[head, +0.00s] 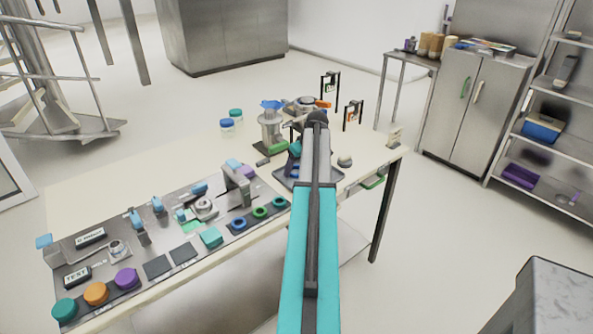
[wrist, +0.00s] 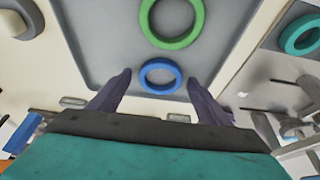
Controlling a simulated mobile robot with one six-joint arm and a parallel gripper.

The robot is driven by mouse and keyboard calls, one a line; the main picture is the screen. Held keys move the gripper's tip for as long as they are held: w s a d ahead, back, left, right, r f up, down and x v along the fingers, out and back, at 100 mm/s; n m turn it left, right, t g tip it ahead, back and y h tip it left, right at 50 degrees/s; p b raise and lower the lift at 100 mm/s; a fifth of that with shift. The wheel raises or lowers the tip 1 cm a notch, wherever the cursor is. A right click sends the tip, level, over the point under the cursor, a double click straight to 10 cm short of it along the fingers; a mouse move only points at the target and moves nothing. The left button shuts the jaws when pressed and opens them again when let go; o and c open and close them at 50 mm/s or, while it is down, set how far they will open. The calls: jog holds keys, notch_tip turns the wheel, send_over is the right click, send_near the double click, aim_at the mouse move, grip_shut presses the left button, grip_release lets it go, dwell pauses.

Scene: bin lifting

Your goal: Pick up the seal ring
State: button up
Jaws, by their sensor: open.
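Rings that could be the seal ring show in the wrist view: a small blue ring (wrist: 160,62), a larger green ring (wrist: 171,38) just above it in the picture, and a teal ring (wrist: 286,38) at the right. The blue and green rings lie on a grey tray (wrist: 105,40). My gripper (wrist: 158,82) is open, its two dark fingers apart, with the blue ring seen between their tips and apparently untouched. Height above the tray is hard to tell. In the head view my arm hides the gripper and part of the grey tray (head: 318,182).
The pale table (head: 140,170) carries a dark panel (head: 165,222) with blue, green and teal rings at its right end and coloured caps at its left. A grey upright device (head: 270,132) stands near the tray. The table's back left is clear.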

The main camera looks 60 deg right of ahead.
jog(key=shift+f, duration=0.15)
dwell(0.4)
jog(key=c, duration=1)
jog(key=shift+r+b, duration=0.4)
jog(key=shift+r, duration=0.35)
jog(key=shift+s+d+r+b, duration=0.15)
jog(key=shift+s+r+b, duration=0.15)
jog(key=shift+r, duration=0.2)
jog(key=shift+s+d+r+b, duration=0.1)
jog(key=shift+s+r+b, duration=0.2)
jog(key=shift+r, duration=0.2)
jog(key=s+d+b, duration=0.1)
jog(key=s, duration=0.3)
jog(key=s+d+r+b, duration=0.1)
jog(key=s+d, duration=0.1)
jog(key=s, duration=0.3)
jog(key=s+d+b, duration=0.1)
jog(key=s, duration=0.3)
jog(key=shift+s+d+r, duration=0.25)
jog(key=shift+s+d, duration=0.05)
jog(key=shift+s, duration=0.15)
